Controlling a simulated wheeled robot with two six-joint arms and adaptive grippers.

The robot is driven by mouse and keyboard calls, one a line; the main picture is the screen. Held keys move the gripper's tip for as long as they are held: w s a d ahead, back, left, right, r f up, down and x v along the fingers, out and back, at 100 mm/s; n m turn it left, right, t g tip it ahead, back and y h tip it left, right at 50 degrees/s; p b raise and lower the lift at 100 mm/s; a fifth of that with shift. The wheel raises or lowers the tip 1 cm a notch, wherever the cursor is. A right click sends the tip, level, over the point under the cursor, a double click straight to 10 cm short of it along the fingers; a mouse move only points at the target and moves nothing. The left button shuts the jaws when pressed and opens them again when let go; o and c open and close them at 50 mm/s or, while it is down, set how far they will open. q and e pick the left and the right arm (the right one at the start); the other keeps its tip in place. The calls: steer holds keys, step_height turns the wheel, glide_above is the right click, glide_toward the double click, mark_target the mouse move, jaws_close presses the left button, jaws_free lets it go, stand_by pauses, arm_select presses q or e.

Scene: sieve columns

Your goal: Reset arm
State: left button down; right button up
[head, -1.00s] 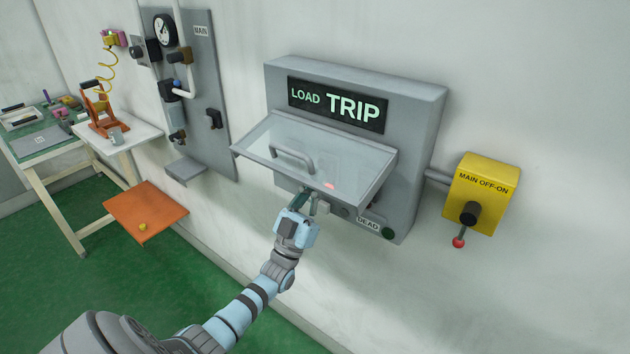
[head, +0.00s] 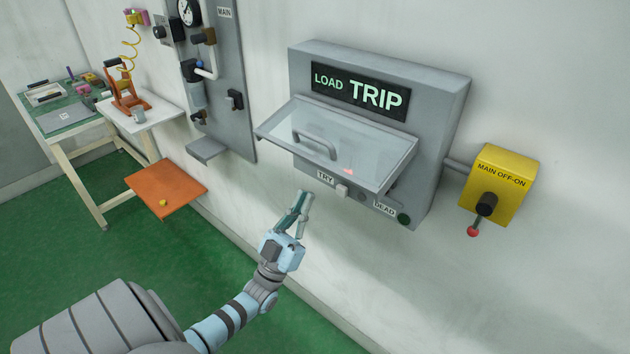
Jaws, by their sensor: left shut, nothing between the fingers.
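My left gripper (head: 304,212) is in front of the wall, below and to the left of the grey load box (head: 445,115). Its fingers point up, shut, with nothing held, and are apart from the box. The box's display (head: 358,91) reads "LOAD TRIP". A clear hinged cover (head: 345,145) with a grey handle is raised and tilted outward. Below it are a "TRY" label (head: 325,177) with a pale switch (head: 342,190), and a "DEAD" label (head: 384,209) by a dark green round lamp (head: 403,219). A small red glow shows through the cover. My right gripper is not in view.
A yellow "MAIN OFF-ON" box (head: 498,182) with a black knob and red-tipped lever is on the right wall. A grey "MAIN" panel (head: 236,105), an orange shelf (head: 180,190) and a workbench (head: 62,130) stand left. Green floor is open below.

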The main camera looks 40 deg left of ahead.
arm_select(q)
steer(key=shift+s+f, duration=0.45)
steer(key=shift+s, duration=0.3)
steer(key=shift+w, duration=0.15)
steer(key=w+a+f+g+y, duration=0.15)
steer(key=f+g, duration=0.35)
steer(key=f, duration=0.5)
steer(key=w+f+g, duration=0.3)
steer(key=f+g, duration=0.1)
steer(key=f, duration=0.6)
steer(key=s+f+g, duration=0.4)
steer(key=s+f, duration=0.1)
steer(key=f, duration=0.4)
steer(key=s+f+g, duration=0.3)
steer(key=s+f, duration=0.1)
steer(key=f, duration=0.5)
steer(key=s+d+f+g, duration=0.3)
steer(key=s+f, duration=0.2)
steer(key=s, duration=0.5)
steer(key=s+d+f+g, duration=0.4)
steer(key=s+f, duration=0.1)
steer(key=s, duration=0.5)
steer(key=s+d+f+g, duration=0.3)
steer(key=s+f, duration=0.2)
steer(key=s, duration=0.4)
steer(key=shift+s+d+h, duration=0.15)
steer(key=shift+s+h, duration=0.2)
steer(key=shift+s, duration=0.05)
